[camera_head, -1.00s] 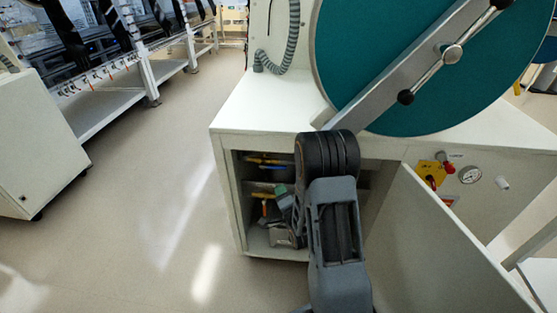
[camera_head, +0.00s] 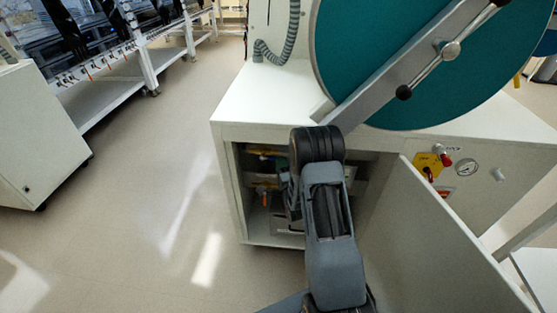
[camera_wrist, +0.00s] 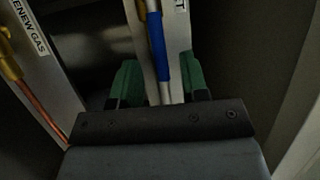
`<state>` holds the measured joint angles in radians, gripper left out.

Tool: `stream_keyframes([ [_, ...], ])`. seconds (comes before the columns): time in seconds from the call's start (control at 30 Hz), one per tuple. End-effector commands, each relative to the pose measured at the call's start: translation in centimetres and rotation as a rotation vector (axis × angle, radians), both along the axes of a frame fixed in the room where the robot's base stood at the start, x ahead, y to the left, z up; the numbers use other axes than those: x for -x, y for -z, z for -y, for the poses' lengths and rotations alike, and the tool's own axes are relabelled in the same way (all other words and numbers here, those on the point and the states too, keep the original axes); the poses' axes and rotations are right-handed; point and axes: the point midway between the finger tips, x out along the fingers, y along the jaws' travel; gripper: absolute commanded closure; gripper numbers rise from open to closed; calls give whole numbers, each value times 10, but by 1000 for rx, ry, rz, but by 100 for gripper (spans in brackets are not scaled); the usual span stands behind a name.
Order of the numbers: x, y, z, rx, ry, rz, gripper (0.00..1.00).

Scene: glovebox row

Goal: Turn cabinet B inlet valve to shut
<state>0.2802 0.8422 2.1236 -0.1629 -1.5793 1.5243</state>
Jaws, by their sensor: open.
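In the wrist view, a blue-sleeved handle or lever (camera_wrist: 156,36) runs down the middle, with bare silver metal below the sleeve. It lies in front of a pale upright panel whose label is cut off, ending in "T". My gripper (camera_wrist: 158,82) is open. Its two green fingertips are on either side of the lever in the picture, with visible gaps; I cannot tell how deep the lever is between them. In the head view, the gripper is inside the open cabinet (camera_head: 228,190), mostly hidden by my own arm. I cannot tell which valve position the lever shows.
The cabinet door (camera_head: 425,245) stands open on the right. The floor at left is clear.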

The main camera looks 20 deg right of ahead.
Motion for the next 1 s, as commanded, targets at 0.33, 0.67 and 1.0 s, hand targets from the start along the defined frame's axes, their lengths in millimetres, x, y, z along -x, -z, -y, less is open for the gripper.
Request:
stream_keyframes([
  [0.33,-33,-6,4,0,0,0,59],
  [0.67,-36,-7,4,0,0,-1,59],
  [1.0,-36,-7,4,0,0,-1,87],
])
